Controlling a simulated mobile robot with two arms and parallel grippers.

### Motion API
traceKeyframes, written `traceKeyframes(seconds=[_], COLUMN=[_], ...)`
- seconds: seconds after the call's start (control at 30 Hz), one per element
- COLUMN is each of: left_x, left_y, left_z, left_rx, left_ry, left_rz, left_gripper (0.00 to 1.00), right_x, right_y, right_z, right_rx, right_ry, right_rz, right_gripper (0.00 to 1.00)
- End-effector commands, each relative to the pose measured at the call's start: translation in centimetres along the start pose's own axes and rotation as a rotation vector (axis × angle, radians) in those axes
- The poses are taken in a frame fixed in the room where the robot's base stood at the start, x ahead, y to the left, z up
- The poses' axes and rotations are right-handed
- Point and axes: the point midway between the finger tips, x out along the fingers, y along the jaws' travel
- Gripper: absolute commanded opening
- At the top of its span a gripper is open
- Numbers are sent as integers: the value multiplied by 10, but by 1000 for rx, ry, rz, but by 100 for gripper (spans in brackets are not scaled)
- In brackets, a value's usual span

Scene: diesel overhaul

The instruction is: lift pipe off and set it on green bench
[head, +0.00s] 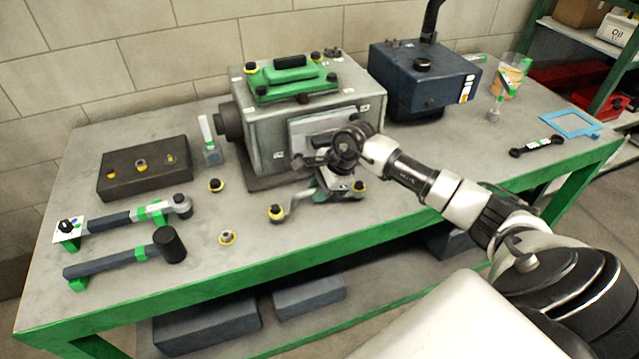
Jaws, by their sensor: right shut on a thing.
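The pipe (299,196) is a grey bent piece with a yellow-ringed end on each side, in front of the grey engine block (268,140). My right gripper (332,184) comes from the right and is shut on the middle of the pipe. The gripper and wrist hide part of the pipe and the block's front face. I cannot tell whether the pipe touches the block or the bench top. The green bench (330,236) has a grey top and green edges and legs. My left gripper is not in view.
A mallet (125,256), a ratchet wrench (110,219) and a dark block (145,168) fill the left side. A dark blue tank (421,80) stands behind right. The bench's front middle strip is clear.

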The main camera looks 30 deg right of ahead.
Motion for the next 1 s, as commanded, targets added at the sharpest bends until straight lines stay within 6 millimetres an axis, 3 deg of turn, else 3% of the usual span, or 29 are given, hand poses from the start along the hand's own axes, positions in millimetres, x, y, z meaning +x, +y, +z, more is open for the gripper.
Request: traceKeyframes(seconds=[0.33, 0.37, 0.53, 0.83, 1.0], left_x=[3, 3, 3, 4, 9], left_y=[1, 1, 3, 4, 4], left_z=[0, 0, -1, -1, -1], left_rx=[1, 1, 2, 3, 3], left_ry=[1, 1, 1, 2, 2], left_rz=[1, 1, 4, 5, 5], left_gripper=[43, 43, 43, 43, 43], right_x=[5, 5, 5, 5, -13], right_y=[1, 1, 1, 2, 1], right_z=[-2, -2, -2, -3, -4], right_rx=[-1, -1, -1, -1, -3], right_ry=[-2, -2, -2, 0, 2], right_rz=[-3, -3, -2, 1, -4], right_gripper=[0, 22, 48, 49, 49])
